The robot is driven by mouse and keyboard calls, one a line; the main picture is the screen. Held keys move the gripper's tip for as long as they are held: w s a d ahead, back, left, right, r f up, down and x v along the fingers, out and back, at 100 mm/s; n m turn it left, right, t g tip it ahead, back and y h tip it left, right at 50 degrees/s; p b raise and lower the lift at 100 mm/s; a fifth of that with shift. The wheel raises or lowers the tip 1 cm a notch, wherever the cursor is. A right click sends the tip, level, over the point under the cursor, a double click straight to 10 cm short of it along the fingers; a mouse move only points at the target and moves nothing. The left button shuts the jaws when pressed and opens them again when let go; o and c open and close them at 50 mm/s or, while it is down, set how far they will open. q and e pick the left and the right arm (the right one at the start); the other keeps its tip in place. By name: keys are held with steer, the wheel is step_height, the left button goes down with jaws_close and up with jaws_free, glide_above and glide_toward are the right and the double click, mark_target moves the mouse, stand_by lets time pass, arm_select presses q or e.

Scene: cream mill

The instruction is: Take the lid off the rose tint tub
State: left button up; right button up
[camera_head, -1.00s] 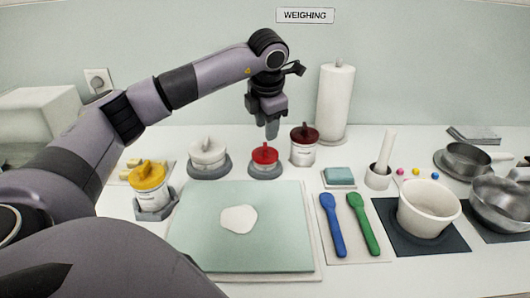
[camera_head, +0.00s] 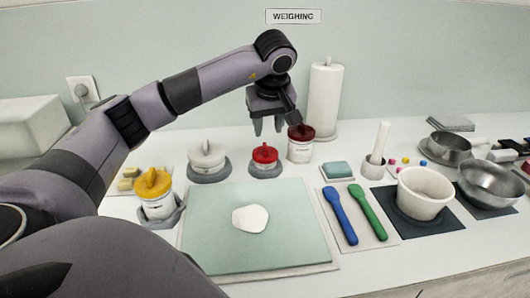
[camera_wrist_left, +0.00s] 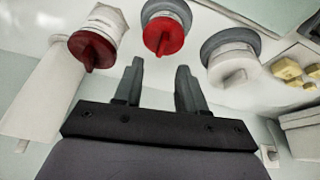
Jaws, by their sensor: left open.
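Two tubs have red lids, and I cannot read which is rose tint. A low tub with a bright red knobbed lid (camera_head: 265,154) sits in a grey holder (camera_head: 266,172); this lid also shows in the left wrist view (camera_wrist_left: 163,37). To its right stands a taller white tub (camera_head: 300,151) with a dark red lid (camera_head: 301,132), also in the left wrist view (camera_wrist_left: 92,50). Both lids are on. My left gripper (camera_head: 267,130) is open and empty above and behind the bright red lid, apart from it. Its two fingers (camera_wrist_left: 160,72) point toward that lid. My right gripper is out of view.
A white-lidded tub (camera_head: 207,155) and a yellow-lidded tub (camera_head: 153,183) stand to the left. A paper roll (camera_head: 325,100) stands behind. A green mat (camera_head: 285,220), blue and green spatulas (camera_head: 340,215), a white bowl (camera_head: 425,190) and metal pans (camera_head: 488,180) fill the front and right.

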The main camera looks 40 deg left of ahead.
mark_target(265, 146)
arm_select(q)
steer(key=shift+f+m, duration=0.25)
steer(key=shift+m, duration=0.55)
steer(key=p+x, duration=0.1)
steer(key=x, duration=0.5)
steer(key=shift+a+f, duration=0.2)
steer(key=shift+a, duration=0.05)
jaws_close()
